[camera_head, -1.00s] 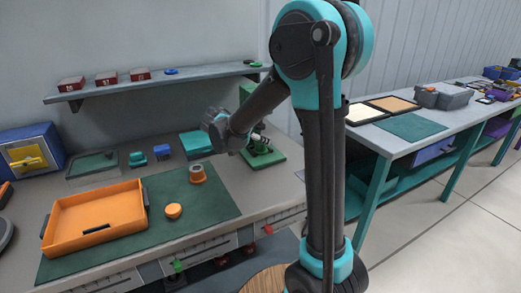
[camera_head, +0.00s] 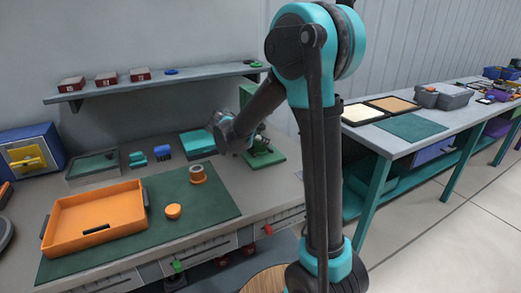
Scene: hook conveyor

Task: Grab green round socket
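A small green round piece (camera_head: 256,64), which looks like the green round socket, lies at the right end of the wall shelf. My arm's end, with my gripper (camera_head: 221,131), hangs over the back of the workbench, below and left of the green piece and apart from it. The wrist shows as a grey and teal part, but the fingers cannot be made out. Whether the gripper is open or shut is unclear.
The shelf (camera_head: 150,87) also holds a blue round piece (camera_head: 171,71) and three red boxes. Below are an orange tray (camera_head: 60,249), two orange round parts on a green mat (camera_head: 222,208), and a green machine (camera_head: 264,158) behind my forearm. A second bench stands right.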

